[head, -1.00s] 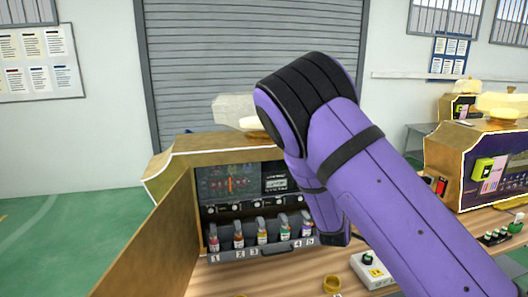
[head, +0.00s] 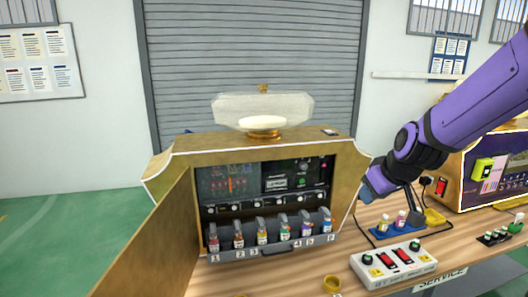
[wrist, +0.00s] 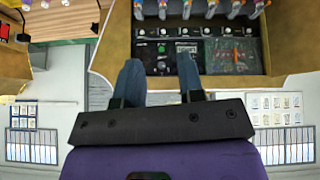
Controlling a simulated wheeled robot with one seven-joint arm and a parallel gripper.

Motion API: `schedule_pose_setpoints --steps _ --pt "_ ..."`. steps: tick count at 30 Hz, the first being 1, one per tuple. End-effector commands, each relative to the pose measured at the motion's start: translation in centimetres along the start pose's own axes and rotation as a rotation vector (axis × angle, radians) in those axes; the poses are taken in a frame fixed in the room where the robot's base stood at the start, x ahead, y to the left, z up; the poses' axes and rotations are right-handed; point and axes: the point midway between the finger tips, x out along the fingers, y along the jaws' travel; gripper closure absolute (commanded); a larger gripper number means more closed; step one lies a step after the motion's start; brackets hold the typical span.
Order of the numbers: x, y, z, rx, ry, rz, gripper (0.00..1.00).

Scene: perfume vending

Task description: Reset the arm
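My purple arm (head: 480,95) reaches in from the right edge of the head view. My gripper (head: 366,192) is beside the right side of the open gold vending cabinet (head: 190,160), above the table. In the wrist view, which shows the cabinet upside down, the two blue-grey fingers of my gripper (wrist: 158,62) stand apart with nothing between them. The cabinet's interior and its row of bottles are beyond the fingertips.
Several small bottles stand in the numbered rack (head: 270,250). The cabinet door (head: 150,245) is swung open at left. A white switch box (head: 393,263) and a blue tray with bottles (head: 398,228) are on the wooden table (head: 240,280). A second cabinet (head: 490,170) stands at right.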

Motion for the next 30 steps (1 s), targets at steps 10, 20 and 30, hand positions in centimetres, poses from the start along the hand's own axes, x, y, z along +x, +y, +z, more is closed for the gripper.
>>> schedule_pose_setpoints --steps 10,20,30 --pt "-11.0 -1.0 4.1 0.147 -0.022 -0.061 0.64" --pt "-19.3 -2.4 10.4 0.270 -0.080 0.010 0.64" --pt "-22.7 -3.4 14.5 0.350 -0.122 0.099 0.64"
